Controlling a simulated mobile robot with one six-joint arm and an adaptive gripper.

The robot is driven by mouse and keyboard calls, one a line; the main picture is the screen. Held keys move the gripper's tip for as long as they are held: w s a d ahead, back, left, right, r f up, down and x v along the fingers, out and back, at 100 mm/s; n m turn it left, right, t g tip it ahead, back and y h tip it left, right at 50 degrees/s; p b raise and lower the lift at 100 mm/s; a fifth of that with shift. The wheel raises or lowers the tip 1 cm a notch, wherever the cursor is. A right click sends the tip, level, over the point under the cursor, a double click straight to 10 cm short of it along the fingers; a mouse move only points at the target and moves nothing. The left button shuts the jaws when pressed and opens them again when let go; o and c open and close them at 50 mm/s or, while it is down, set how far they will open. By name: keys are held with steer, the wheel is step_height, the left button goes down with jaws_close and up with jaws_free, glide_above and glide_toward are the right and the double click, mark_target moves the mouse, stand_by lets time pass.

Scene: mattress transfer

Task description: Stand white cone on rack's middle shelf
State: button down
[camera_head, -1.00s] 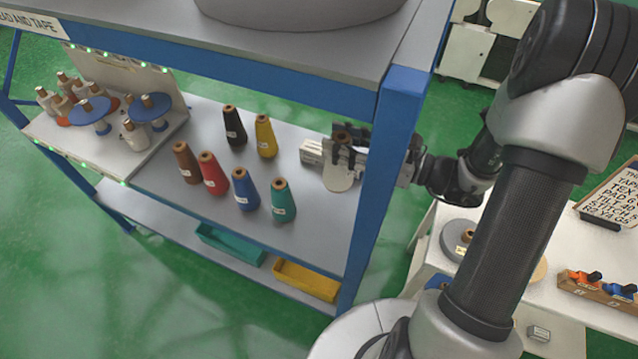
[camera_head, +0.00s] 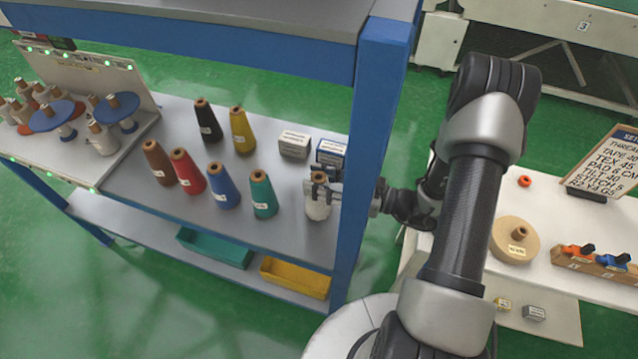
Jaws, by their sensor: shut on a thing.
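The white cone (camera_head: 317,209) is upright over the right end of the rack's middle shelf (camera_head: 285,232), to the right of the teal cone. My gripper (camera_head: 320,188) reaches in from the right past the rack's blue post and is shut on the cone's upper part. The cone's brown tip shows above the fingers. Its base is at or just above the shelf; I cannot tell whether it touches.
Black, yellow, brown, red, blue (camera_head: 223,187) and teal (camera_head: 263,195) cones stand on the shelf. Two small boxes (camera_head: 294,145) (camera_head: 331,151) lie behind the white cone. The blue post (camera_head: 372,130) is close to my gripper. Teal and yellow bins sit below.

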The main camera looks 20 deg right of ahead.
steer(key=shift+f, duration=0.3)
steer(key=c, duration=1.6)
jaws_free()
steer(key=shift+f, duration=0.1)
steer(key=o, duration=0.5)
steer(key=shift+r, duration=0.25)
steer(key=p+v, duration=0.1)
steer(key=v, duration=1.1)
steer(key=shift+p, duration=0.35)
